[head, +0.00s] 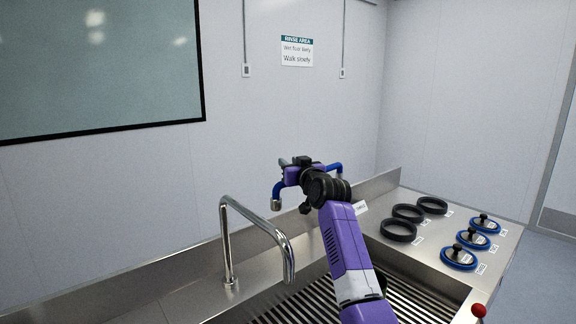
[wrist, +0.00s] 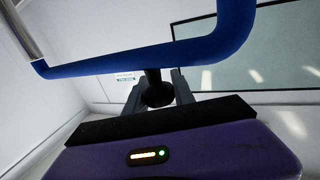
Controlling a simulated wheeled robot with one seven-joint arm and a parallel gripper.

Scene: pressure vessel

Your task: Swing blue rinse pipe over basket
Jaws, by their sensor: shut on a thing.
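The blue rinse pipe (head: 277,190) shows on both sides of my gripper (head: 302,163) in the head view; its middle is hidden behind the gripper. Its metal-tipped outlet points down on the left, over the back of the sink area. In the wrist view the blue pipe (wrist: 150,62) crosses the top of the picture. There my gripper (wrist: 158,88) is shut on a black knob (wrist: 157,92) just under the pipe. I cannot make out a basket; my arm covers part of the sink.
A chrome spout (head: 229,240) stands left of my arm over the slatted sink floor (head: 312,303). Black rings (head: 399,230) and blue discs with black knobs (head: 459,257) lie on the steel counter to the right. A red knob (head: 478,310) is at the front right.

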